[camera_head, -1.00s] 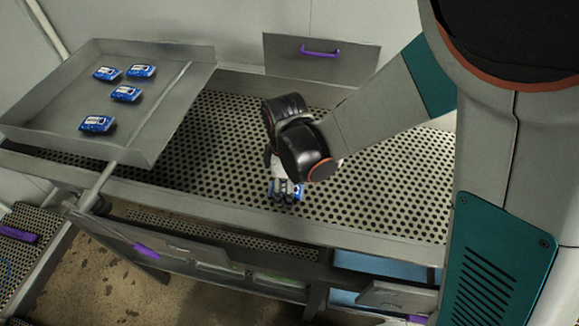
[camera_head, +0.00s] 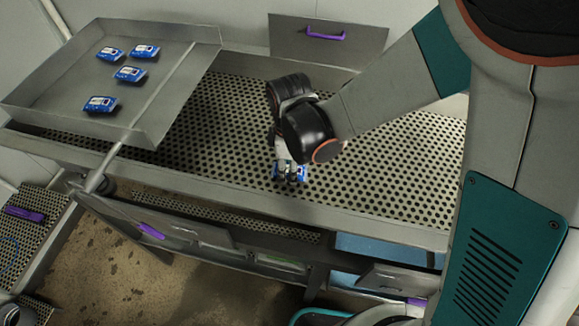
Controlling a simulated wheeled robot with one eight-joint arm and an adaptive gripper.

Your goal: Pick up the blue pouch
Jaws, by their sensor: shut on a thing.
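A blue pouch (camera_head: 302,173) lies at the perforated metal shelf, near its front edge, in the middle of the head view. My gripper (camera_head: 290,176) points down over it and is shut on it. The fingers hide the middle of the pouch; blue shows on both sides of them. I cannot tell whether the pouch still touches the shelf. Several other blue pouches with white labels, such as this one (camera_head: 101,104), lie in a grey metal tray (camera_head: 60,118) at the upper left.
The perforated shelf (camera_head: 390,185) is bare on both sides of my gripper. A panel with a purple handle (camera_head: 325,36) stands behind it. A flap with another purple handle (camera_head: 151,230) hangs below the front edge. A lower perforated surface (camera_head: 35,235) is at the left.

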